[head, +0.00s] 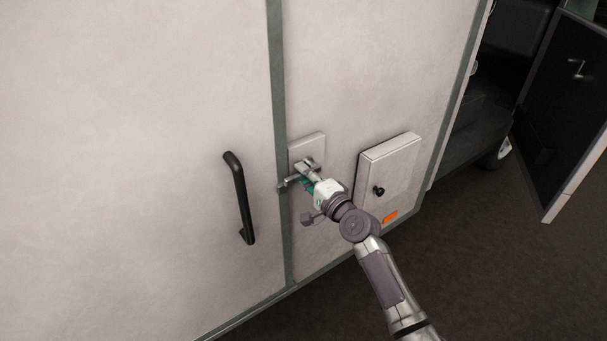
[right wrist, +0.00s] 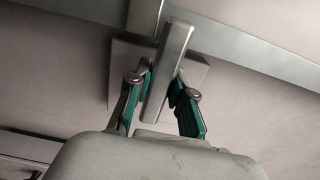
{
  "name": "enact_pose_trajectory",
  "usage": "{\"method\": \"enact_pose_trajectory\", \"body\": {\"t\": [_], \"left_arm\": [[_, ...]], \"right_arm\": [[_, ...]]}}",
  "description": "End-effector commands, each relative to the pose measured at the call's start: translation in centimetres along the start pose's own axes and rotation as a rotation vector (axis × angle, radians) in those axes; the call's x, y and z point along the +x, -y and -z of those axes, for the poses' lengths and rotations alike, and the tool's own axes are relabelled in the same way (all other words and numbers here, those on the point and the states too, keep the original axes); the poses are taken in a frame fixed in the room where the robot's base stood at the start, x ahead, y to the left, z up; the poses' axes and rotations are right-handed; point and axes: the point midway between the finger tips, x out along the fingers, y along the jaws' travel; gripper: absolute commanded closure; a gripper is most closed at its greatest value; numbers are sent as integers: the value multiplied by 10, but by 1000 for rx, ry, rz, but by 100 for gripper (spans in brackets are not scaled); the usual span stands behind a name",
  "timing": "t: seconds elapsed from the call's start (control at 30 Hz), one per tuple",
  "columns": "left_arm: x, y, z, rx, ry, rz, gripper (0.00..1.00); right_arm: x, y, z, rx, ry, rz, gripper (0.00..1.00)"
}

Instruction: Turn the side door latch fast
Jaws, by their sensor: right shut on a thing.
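The side door latch is a flat metal bar (right wrist: 170,65) on a square pale plate (head: 305,145). In the head view the bar (head: 286,185) reaches left from the plate, its end over the grey vertical strip at the door seam. My right gripper (head: 307,180) is at the latch, coming from the lower right. In the right wrist view its two teal-padded fingers (right wrist: 164,95) stand on either side of the bar, shut on it. The gripper partly hides the bar in the head view. My left gripper is not in view.
A black grab handle (head: 240,198) is on the panel left of the seam. A pale box with a black knob (head: 388,170) juts out right of the latch, close to my right arm. An open dark door (head: 565,110) stands at the far right. Dark ground lies below.

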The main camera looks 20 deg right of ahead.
Motion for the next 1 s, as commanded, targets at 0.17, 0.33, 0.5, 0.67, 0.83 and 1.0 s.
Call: {"method": "enact_pose_trajectory", "body": {"t": [0.17,0.33,0.5,0.67,0.83,1.0], "left_arm": [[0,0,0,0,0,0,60],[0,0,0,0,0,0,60],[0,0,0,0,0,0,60],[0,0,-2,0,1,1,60],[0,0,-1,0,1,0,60],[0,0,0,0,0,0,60]], "right_arm": [[0,1,0,9,-1,3,72],[0,1,0,6,0,2,52],[0,1,0,4,0,2,52],[-5,-1,0,3,0,0,52],[-32,-1,0,3,-1,0,52],[-70,-1,0,2,0,-1,52]]}}
